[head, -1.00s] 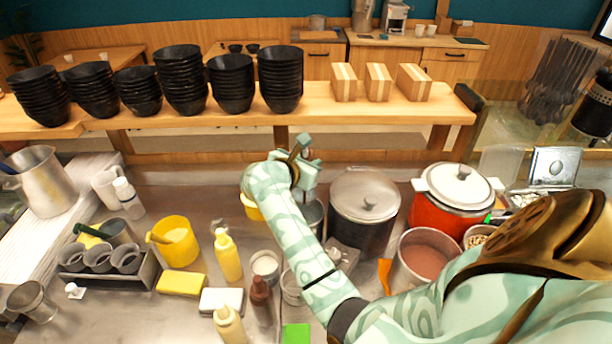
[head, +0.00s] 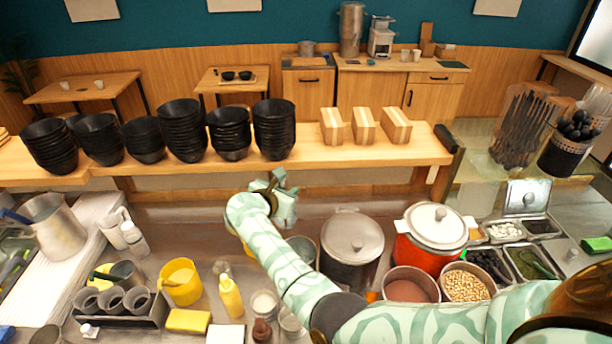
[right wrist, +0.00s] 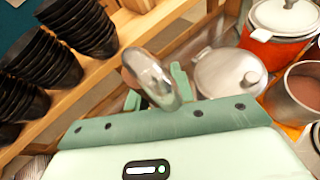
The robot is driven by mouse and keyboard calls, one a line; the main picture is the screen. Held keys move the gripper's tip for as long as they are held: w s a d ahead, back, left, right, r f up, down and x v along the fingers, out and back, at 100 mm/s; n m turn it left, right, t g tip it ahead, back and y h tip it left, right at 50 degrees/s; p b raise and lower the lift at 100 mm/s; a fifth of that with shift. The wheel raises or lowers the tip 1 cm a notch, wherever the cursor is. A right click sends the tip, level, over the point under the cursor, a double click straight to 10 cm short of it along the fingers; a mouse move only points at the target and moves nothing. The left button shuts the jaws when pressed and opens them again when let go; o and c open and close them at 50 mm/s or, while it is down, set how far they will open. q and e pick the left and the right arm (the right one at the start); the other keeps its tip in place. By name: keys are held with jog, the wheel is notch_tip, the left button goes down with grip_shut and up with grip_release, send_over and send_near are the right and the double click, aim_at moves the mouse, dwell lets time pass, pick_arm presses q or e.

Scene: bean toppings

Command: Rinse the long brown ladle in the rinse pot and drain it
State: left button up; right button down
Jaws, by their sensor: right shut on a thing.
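My right gripper (head: 280,198) is raised over the back of the counter, in front of the bowl shelf. It is shut on a slim dark brownish piece (head: 264,188), which looks like part of the ladle. In the right wrist view a shiny rounded metal part (right wrist: 152,76) shows between the fingers; I take it for the ladle, blurred and partly hidden. Its full length does not show. A steel pot (head: 303,246) stands behind my right forearm, mostly covered; I cannot tell if it is the rinse pot. My left gripper is out of view.
A lidded steel pot (head: 352,240) and a red lidded cooker (head: 430,262) stand right of the gripper. Stacked black bowls (head: 180,130) and wooden blocks (head: 364,124) line the shelf (head: 310,150). A yellow tub (head: 181,284) and a yellow bottle (head: 230,298) stand left.

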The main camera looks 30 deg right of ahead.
jog(key=s+d+f+m+t+b, duration=0.3)
jog(key=f+b, duration=0.5)
jog(key=b, duration=0.3)
jog(key=s+d+f+m+t+b, duration=0.3)
jog(key=s+d+f+m+b, duration=0.2)
jog(key=s+f+m+b, duration=0.3)
jog(key=shift+s+f+m+t+b, duration=0.3)
jog(key=shift+s+f+b, duration=0.2)
jog(key=shift+s+b, duration=1.1)
jog(key=shift+w+r, duration=0.1)
jog(key=shift+w, duration=0.25)
dwell(0.4)
